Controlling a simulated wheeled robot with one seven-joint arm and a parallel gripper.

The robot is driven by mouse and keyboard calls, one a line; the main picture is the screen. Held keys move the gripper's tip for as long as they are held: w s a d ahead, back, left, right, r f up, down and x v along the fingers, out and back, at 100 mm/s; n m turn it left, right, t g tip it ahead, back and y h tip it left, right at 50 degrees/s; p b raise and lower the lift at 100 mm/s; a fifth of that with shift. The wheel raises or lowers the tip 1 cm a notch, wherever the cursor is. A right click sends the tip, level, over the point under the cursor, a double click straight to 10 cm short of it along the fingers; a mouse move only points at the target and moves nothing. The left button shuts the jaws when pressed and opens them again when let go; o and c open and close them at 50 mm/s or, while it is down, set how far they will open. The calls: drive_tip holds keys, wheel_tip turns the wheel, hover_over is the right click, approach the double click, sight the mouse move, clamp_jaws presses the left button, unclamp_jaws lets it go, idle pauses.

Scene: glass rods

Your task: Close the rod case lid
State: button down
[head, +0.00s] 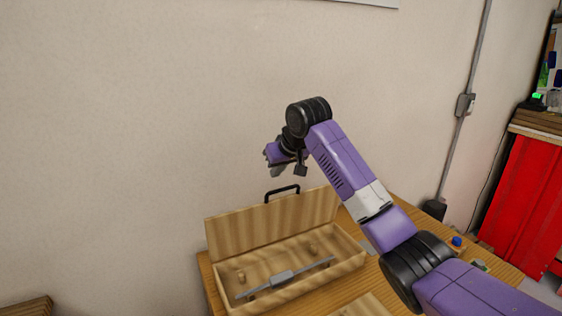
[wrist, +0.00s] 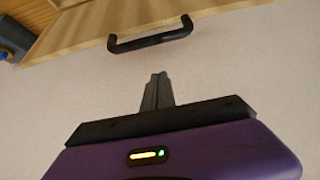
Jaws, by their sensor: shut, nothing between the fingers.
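The wooden rod case (head: 290,264) stands open on the table, its lid (head: 240,226) raised at the back near the wall. A black handle (head: 283,192) sits on the lid's top edge; the handle also shows in the wrist view (wrist: 150,41), above the fingertips. A grey rod-like piece (head: 285,278) lies in the case, with small wooden pegs beside it. My gripper (head: 277,171) is above the handle in the head view. In the wrist view my gripper (wrist: 158,77) is shut and empty, apart from the handle.
The wooden table (head: 210,281) carries another light wooden piece (head: 362,306) in front of the case. A small blue object (head: 457,241) lies at the right. The plain wall (head: 130,120) is behind the lid. A red cabinet (head: 518,200) stands far right.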

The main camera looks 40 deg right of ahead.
drive_tip(key=shift+s+a+f+p, duration=0.2)
drive_tip(key=shift+s+f+p, duration=0.15)
drive_tip(key=shift+s, duration=0.55)
drive_tip(key=shift+s+a+f+p, duration=0.2)
drive_tip(key=shift+s+f, duration=0.2)
drive_tip(key=shift+s, duration=0.45)
drive_tip(key=shift+f, duration=0.1)
